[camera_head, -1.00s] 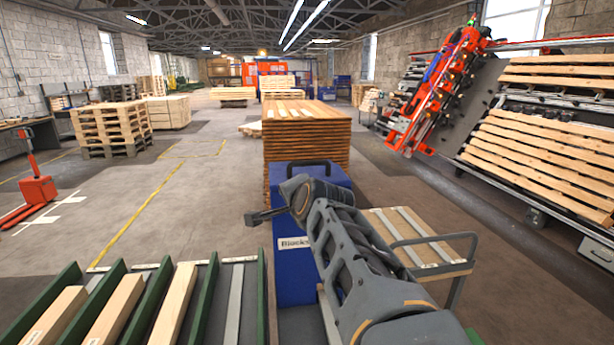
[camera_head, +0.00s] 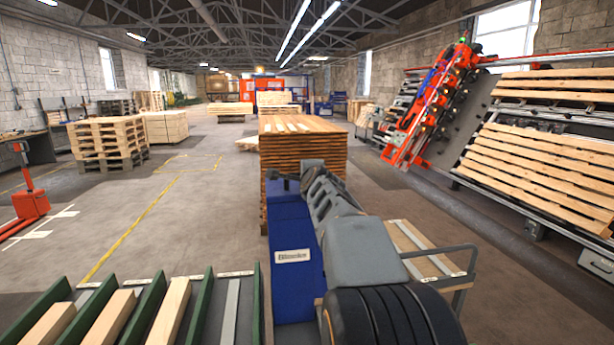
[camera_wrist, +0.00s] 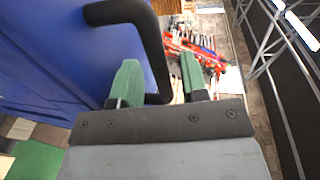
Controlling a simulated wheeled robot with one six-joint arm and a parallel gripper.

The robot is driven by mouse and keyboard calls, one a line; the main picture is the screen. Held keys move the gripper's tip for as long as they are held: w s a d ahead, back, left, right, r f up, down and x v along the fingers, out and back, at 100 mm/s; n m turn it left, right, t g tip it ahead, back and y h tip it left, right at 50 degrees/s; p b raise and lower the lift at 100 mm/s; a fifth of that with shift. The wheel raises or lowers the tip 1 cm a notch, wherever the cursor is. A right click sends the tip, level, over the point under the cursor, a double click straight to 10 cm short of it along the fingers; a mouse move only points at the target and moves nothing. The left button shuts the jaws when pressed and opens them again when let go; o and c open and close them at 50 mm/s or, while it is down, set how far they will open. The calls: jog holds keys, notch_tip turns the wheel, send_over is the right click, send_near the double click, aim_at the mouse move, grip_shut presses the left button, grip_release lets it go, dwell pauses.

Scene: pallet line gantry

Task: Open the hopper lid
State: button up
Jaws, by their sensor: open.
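The blue hopper (camera_head: 291,222) with its white "Blocks" label stands in front of me in the head view. Its top and handle are mostly hidden behind my arm. In the wrist view the blue lid (camera_wrist: 55,50) fills the left side and carries a curved black handle (camera_wrist: 157,50). My gripper (camera_wrist: 160,62) is open, with green finger pads. One pad shows inside the handle's loop and the other on its outer side, with the bar between them. I cannot tell whether either pad touches the bar.
A tall stack of boards (camera_head: 303,150) stands behind the hopper. A cart with a grey rail (camera_head: 440,248) is close at right. A rack with green dividers (camera_head: 140,310) holds wooden blocks at lower left.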

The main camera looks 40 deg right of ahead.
jog(key=shift+w+d+f, duration=0.15)
jog(key=shift+w+d, duration=0.1)
jog(key=shift+w, duration=0.25)
grip_shut()
dwell(0.3)
